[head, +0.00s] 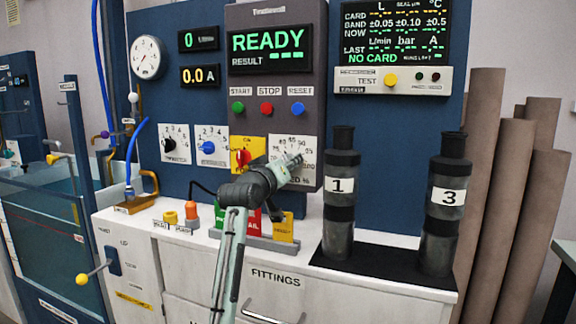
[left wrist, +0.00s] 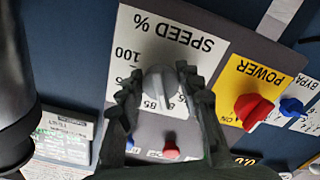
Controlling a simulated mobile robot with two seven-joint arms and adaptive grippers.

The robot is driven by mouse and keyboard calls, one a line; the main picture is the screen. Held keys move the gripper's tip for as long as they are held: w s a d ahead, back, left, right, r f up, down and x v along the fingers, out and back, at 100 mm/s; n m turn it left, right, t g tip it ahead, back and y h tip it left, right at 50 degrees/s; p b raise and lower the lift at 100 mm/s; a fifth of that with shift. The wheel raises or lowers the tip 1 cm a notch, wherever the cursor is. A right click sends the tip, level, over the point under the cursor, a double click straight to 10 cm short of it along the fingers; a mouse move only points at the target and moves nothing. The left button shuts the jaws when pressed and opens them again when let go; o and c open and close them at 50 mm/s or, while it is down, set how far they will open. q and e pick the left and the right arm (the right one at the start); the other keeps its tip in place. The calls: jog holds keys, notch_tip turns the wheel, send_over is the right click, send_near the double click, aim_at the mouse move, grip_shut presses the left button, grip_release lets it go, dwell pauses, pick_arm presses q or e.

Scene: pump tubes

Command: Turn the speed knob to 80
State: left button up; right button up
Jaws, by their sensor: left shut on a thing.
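The white SPEED % panel (head: 304,143) is right of the yellow POWER plate in the head view, partly hidden by my left gripper (head: 290,164). In the left wrist view the panel (left wrist: 190,25) appears upside down, with a grey speed knob (left wrist: 157,86) on it. My left gripper (left wrist: 158,95) has one finger on each side of the knob and is shut on it. Printed 100 and 85 show near the knob. I cannot read the knob's exact setting. My right gripper is not in view.
The red POWER switch (head: 243,158) is close beside the speed panel. START, STOP and RESET buttons (head: 266,108) sit just above. A READY display (head: 270,48) is higher. Dark cylinders marked 1 (head: 340,208) and 3 (head: 446,218) stand on the counter at the right.

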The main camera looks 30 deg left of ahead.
pick_arm(q)
jog(key=o, duration=1.1)
jog(key=v, duration=1.2)
jog(key=shift+f, duration=0.1)
